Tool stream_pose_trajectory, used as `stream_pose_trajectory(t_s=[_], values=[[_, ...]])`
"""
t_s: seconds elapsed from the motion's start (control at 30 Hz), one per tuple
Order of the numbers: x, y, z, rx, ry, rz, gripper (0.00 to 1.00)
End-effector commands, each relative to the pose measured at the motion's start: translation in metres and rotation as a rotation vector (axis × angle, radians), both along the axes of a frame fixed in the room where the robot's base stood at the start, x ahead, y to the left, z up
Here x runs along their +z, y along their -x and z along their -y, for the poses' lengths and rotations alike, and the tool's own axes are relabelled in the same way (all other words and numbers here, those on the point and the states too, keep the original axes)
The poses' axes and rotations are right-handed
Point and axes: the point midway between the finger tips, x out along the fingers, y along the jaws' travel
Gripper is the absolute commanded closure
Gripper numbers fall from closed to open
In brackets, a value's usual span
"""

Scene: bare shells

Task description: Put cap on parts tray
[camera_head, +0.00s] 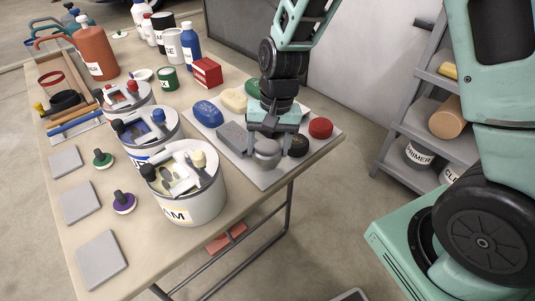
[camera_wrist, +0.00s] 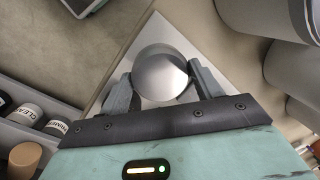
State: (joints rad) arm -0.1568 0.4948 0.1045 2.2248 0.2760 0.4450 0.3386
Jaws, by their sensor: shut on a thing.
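My gripper (camera_head: 268,140) is shut on a round silver-grey cap (camera_head: 267,153). In the wrist view the cap (camera_wrist: 162,75) sits between the two fingers (camera_wrist: 160,85), its smooth round face showing. The cap is over the near part of a flat light-grey tray (camera_head: 262,178), which seems to be the parts tray; its pale corner shows in the wrist view (camera_wrist: 153,28). I cannot tell whether the cap touches the tray. A black cap (camera_head: 298,145) and a red cap (camera_head: 320,128) lie to the right of my gripper, and a grey block (camera_head: 233,138) lies to its left.
A blue oval piece (camera_head: 208,114) and a cream piece (camera_head: 233,99) lie on the tray's far side. Open tins of tools (camera_head: 190,205) stand left of it. Bottles (camera_head: 190,47) and a red box (camera_head: 207,72) stand behind. The table edge is close on the right.

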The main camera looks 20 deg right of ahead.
Motion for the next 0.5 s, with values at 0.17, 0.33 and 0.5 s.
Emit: stream_pose_trajectory(t_s=[0.17, 0.33, 0.5], values=[[-0.017, 0.001, 0.0, -0.001, 0.0, -0.002, 0.61], [-0.039, 0.001, 0.0, 0.0, -0.001, -0.002, 0.61], [-0.039, 0.0, 0.0, 0.0, -0.001, 0.001, 0.61]])
